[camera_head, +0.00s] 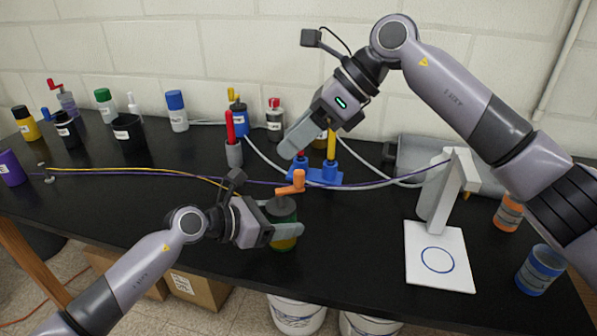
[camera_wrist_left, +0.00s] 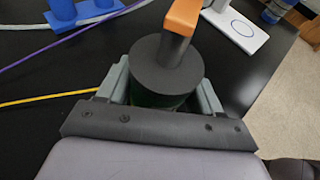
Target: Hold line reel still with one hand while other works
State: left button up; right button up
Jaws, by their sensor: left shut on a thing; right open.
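The line reel (camera_head: 284,211) stands on the black bench, a dark green cylinder with a dark round top and an orange crank handle (camera_head: 291,183). My left gripper (camera_head: 283,233) is shut around its body. In the left wrist view the reel's dark top (camera_wrist_left: 167,65) lies between the two grey fingers (camera_wrist_left: 162,97), with the orange handle (camera_wrist_left: 183,16) above it. The fingers hide much of the reel's side. My right gripper (camera_head: 299,141) is open and empty, above and behind the reel, close to a blue stand (camera_head: 318,178) with a yellow post.
A purple cord and a yellow cord (camera_head: 130,172) run across the bench behind the reel. A white stand (camera_head: 440,195) and a white plate with a blue ring (camera_head: 437,280) are at right. Several bottles and cups (camera_head: 128,132) line the back left. The front left bench is mostly clear.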

aim_at(299, 171)
jog(key=d+r+m+t+h, duration=0.2)
jog(key=d+m+h, duration=0.1)
jog(key=d+h, duration=0.15)
jog(key=shift+m+h, duration=0.25)
jog(key=shift+m, duration=0.05)
jog(key=x, duration=0.8)
jog(key=w+x, duration=0.1)
jog(key=x, duration=0.3)
jog(key=shift+w+f, duration=0.1)
grip_shut()
